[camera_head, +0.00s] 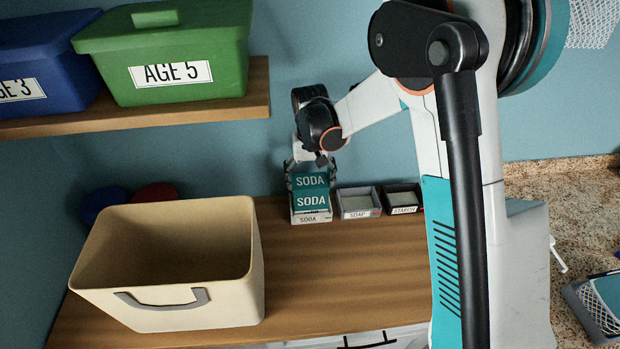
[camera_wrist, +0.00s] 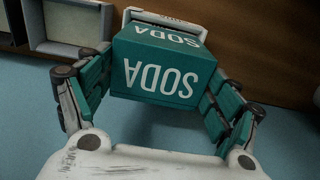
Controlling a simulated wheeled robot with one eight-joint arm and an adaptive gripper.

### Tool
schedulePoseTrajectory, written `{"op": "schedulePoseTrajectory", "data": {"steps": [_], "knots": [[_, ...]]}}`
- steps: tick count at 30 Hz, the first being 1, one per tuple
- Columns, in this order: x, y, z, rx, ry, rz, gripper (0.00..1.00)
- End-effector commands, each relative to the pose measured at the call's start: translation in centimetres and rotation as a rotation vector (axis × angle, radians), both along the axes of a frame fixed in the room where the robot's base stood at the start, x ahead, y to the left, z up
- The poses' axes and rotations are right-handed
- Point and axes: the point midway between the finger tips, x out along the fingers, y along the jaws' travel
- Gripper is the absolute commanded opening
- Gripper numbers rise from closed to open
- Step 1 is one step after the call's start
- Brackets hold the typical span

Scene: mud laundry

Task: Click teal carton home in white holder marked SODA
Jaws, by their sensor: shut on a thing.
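The teal carton (camera_head: 312,203) reads SODA on its top and front faces. It also shows in the wrist view (camera_wrist: 155,75), upside down there. My gripper (camera_head: 308,178) is shut on the carton, with one finger on each side, and reaches it from above and behind. The white holder marked SODA (camera_head: 311,218) is directly below the carton at the back of the wooden counter. In the wrist view the holder's white rim (camera_wrist: 165,20) shows beyond the carton. The carton hides the holder's inside, so I cannot tell how deep it sits.
A grey SOAP holder (camera_head: 358,213) stands close to the right of the SODA holder, with a dark STARCH holder (camera_head: 404,209) beyond it. A large cream bin (camera_head: 175,304) stands at left on the counter (camera_head: 335,270). Above is a shelf (camera_head: 190,110) with a green AGE 5 box (camera_head: 170,60).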

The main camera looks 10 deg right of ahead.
Motion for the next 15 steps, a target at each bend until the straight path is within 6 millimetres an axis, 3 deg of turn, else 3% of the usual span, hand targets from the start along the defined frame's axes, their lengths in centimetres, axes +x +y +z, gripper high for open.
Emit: {"op": "schedulePoseTrajectory", "data": {"steps": [6,7,8,9,15], "knots": [[0.01,0.0,0.03,0.0,0.0,0.0,0.24],[0.01,0.0,0.03,0.0,0.0,0.0,0.9],[0.02,0.0,0.04,0.0,0.0,0.0,0.96],[0.02,0.0,0.04,0.0,0.0,0.0,1.0],[0.02,0.0,0.03,0.0,0.0,0.0,1.0]]}}
